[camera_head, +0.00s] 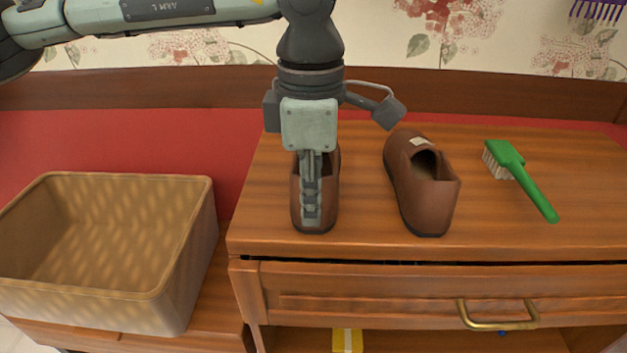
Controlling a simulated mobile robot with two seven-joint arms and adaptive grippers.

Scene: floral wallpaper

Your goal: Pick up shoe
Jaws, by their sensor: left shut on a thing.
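Two brown shoes are on top of the wooden cabinet. My left gripper (311,212) points down over the left shoe (328,214) and is shut on it. The gripper covers the middle of that shoe, and the exact place of the grip is partly hidden. The right shoe (431,200) stands apart to the right, with a pale patch near its far end and its opening showing. I cannot tell whether the left shoe is raised off the top. My right gripper is not in view.
A green brush (527,182) with pale bristles lies at the right of the cabinet top (500,235). A tan woven basket (180,258) stands open and empty at the lower left. A drawer with a brass handle (498,325) is below. A purple comb (598,10) hangs at upper right.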

